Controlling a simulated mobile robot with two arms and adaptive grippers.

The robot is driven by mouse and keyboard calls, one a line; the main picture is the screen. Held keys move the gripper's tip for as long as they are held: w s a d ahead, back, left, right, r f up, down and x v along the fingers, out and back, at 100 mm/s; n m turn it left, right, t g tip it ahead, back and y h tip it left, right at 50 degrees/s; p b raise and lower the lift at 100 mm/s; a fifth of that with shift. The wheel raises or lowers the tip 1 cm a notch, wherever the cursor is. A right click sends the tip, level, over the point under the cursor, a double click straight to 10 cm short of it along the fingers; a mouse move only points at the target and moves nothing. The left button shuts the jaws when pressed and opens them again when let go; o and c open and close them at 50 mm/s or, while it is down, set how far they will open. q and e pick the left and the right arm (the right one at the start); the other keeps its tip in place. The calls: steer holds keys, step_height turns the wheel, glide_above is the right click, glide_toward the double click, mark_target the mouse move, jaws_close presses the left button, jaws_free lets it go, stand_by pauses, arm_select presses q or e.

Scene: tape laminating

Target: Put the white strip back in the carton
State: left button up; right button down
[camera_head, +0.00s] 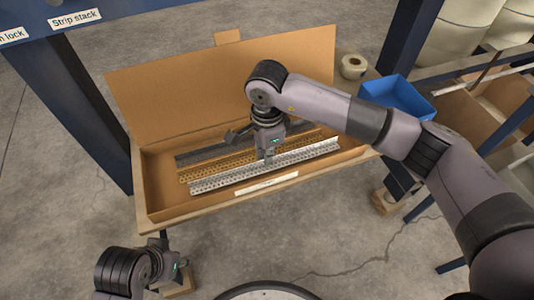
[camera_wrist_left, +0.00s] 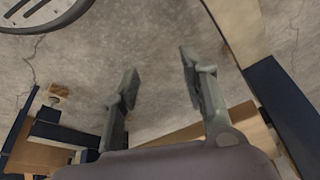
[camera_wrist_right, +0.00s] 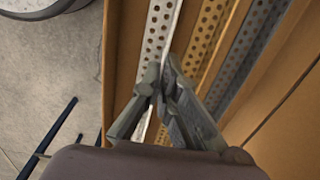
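The open carton (camera_head: 160,213) lies on a table, with its lid panel raised at the back. The perforated white strip (camera_head: 220,181) lies lengthwise inside the carton along its front wall; it also shows in the right wrist view (camera_wrist_right: 157,28). My right gripper (camera_head: 266,158) is over the carton with its fingers closed on the upright edge of the white strip; the right wrist view shows the fingertips (camera_wrist_right: 163,82) together there. Whether the strip touches the carton floor cannot be told. My left gripper (camera_wrist_left: 157,65) is open and empty, low in front of the carton's left end.
An orange-brown perforated strip (camera_head: 215,168) and a dark grey one (camera_head: 200,154) lie behind the white strip in the carton. A blue bin (camera_head: 398,97) and a tape roll (camera_head: 353,66) stand to the right. A blue post (camera_head: 85,105) rises at the left.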

arm_select(q)
steer(key=shift+w+d+r+t, duration=0.15)
steer(key=shift+w+t, duration=0.1)
steer(key=shift+w, duration=0.25)
steer(key=shift+w+d+r+t, duration=0.15)
steer(key=shift+w+t, duration=0.15)
steer(key=shift+w, duration=0.2)
steer(key=shift+w+d+t, duration=0.15)
steer(key=shift+w+t, duration=0.1)
steer(key=shift+w, duration=0.25)
stand_by(0.4)
steer(key=shift+w+d+r+b, duration=0.1)
steer(key=shift+w+r+b, duration=0.05)
steer(key=shift+w+b, duration=0.25)
